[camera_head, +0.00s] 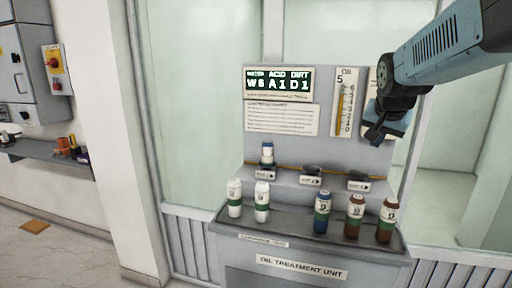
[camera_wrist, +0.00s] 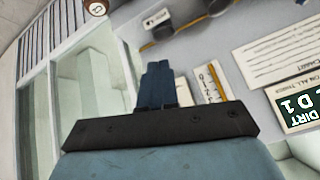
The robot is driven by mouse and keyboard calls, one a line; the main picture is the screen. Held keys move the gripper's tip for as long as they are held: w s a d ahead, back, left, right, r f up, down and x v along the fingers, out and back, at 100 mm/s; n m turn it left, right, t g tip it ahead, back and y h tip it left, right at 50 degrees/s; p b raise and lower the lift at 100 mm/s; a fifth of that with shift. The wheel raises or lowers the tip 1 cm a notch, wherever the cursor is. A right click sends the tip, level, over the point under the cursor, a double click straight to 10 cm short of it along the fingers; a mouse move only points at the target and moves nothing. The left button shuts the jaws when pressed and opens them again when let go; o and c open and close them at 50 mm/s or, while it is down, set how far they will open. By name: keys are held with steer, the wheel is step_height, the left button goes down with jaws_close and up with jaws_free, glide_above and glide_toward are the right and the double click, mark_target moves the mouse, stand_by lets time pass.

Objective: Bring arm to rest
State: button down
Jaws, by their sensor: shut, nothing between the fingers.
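My gripper (camera_head: 376,134) is at the upper right in the head view, in front of the oil treatment unit's (camera_head: 228,72) upright panel, near the oil gauge (camera_head: 344,103). In the wrist view my gripper (camera_wrist: 157,66) shows its fingers together, with nothing between them. The blue-grey arm comes in from the right edge of the head view. The fingers appear apart from the panel and the bottles.
White bottles (camera_head: 262,203), a blue bottle (camera_head: 322,213) and brown bottles (camera_head: 355,216) stand on the unit's tray. Another bottle (camera_head: 267,154) stands at the left socket; two sockets (camera_head: 312,170) look empty. A shelf (camera_head: 50,155) is at far left. Floor shows lower left.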

steer(key=s+a+f+n+g+y, duration=0.1)
steer(key=s+a+f+n, duration=0.1)
steer(key=s, duration=0.7)
steer(key=s+a+f+n+y, duration=0.1)
steer(key=s+a+f+n, duration=0.2)
steer(key=s, duration=0.6)
steer(key=shift+s+a+f+n+g, duration=0.35)
steer(key=shift+a+n, duration=0.55)
steer(key=shift+a, duration=0.35)
steer(key=shift+w+r, duration=0.1)
